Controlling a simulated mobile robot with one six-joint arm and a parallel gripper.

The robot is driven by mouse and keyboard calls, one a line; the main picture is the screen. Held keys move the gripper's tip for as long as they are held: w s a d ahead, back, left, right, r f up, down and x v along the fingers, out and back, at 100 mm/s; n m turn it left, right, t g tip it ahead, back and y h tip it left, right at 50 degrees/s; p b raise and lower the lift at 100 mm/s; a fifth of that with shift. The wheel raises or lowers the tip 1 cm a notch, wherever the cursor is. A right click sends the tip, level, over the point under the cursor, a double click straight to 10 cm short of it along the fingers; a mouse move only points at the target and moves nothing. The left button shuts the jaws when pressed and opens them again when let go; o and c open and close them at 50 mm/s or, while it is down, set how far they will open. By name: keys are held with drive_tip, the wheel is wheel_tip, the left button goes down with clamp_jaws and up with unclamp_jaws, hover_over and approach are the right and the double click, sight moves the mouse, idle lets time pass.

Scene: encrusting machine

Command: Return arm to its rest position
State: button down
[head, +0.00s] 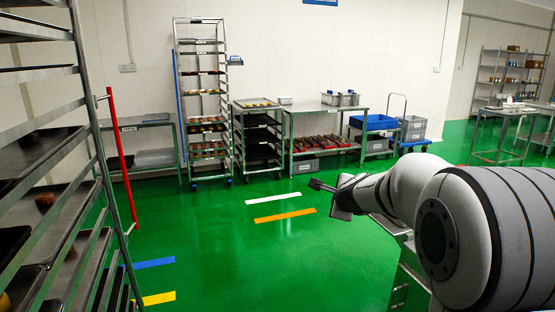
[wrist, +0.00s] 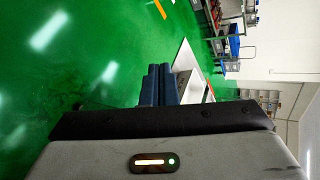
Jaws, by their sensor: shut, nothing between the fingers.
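My gripper (head: 323,187) shows in the head view at the end of my grey and white arm, right of centre, over the green floor. It points left and holds nothing. In the wrist view its two dark fingers (wrist: 158,86) lie side by side, closed together. No object touches the fingers.
A tray rack (head: 75,150) with a red upright bar stands close on the left. Along the back wall stand a tall tray trolley (head: 203,105), steel tables (head: 325,130) and a cart with blue and grey bins (head: 372,123). The green floor (head: 215,250) between is clear, with coloured stripes.

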drive_tip(key=s+a+r+n+g+y+p, duration=0.2)
drive_tip(key=s+a+r+n+p, duration=0.15)
drive_tip(key=s+n, duration=0.6)
drive_tip(key=s+d+f+n+g+h+p, duration=0.1)
drive_tip(key=s+n+g+p, duration=0.5)
drive_tip(key=s, duration=2.2)
drive_tip(key=d+n+g+h, duration=0.1)
drive_tip(key=n, duration=0.4)
drive_tip(key=shift+f, duration=0.15)
